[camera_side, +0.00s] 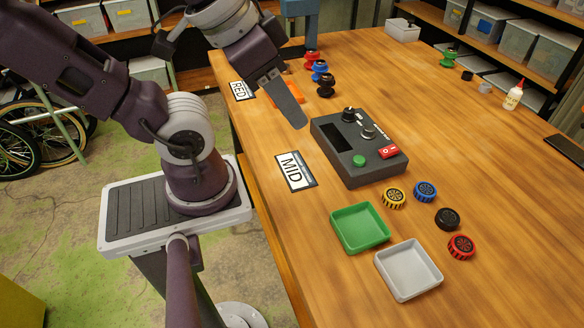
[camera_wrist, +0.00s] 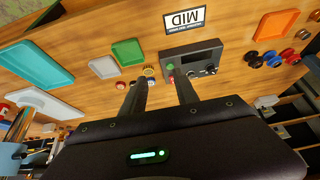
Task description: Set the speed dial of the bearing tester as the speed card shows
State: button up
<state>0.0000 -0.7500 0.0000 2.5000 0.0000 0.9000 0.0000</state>
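The bearing tester (camera_side: 335,139) is a dark grey box on the wooden table, with a black knob (camera_side: 348,115), a grey knob (camera_side: 368,132), a green button (camera_side: 359,160) and a red switch (camera_side: 388,151). I cannot read which knob is the speed dial or where it points. The speed card (camera_side: 295,171) lies flat beside the tester and reads MID; it also shows in the wrist view (camera_wrist: 184,19). My gripper (camera_side: 299,124) is above the table, left of the tester and apart from it. In the wrist view its two fingers (camera_wrist: 158,84) are apart with nothing between them.
A green tray (camera_side: 336,236) and a grey tray (camera_side: 387,277) stand in front of the tester. Several coloured bearings, including a yellow one (camera_side: 394,198), lie near them. A RED card (camera_side: 239,91) and several spools (camera_side: 320,77) are behind.

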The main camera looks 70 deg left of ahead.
jog(key=shift+o, duration=1.4)
jog(key=shift+w, duration=0.1)
jog(key=n+g+h, duration=0.4)
jog(key=n+g, duration=0.2)
jog(key=n, duration=1.2)
send_over(349, 109)
jog(key=a, duration=0.3)
notch_tip(349, 109, down, 9)
jog(key=shift+h, duration=0.3)
jog(key=x, duration=0.6)
jog(key=shift+d+f, duration=0.1)
jog(key=shift+f, duration=0.15)
jog(key=shift+d+f, duration=0.15)
jog(key=shift+f, duration=0.15)
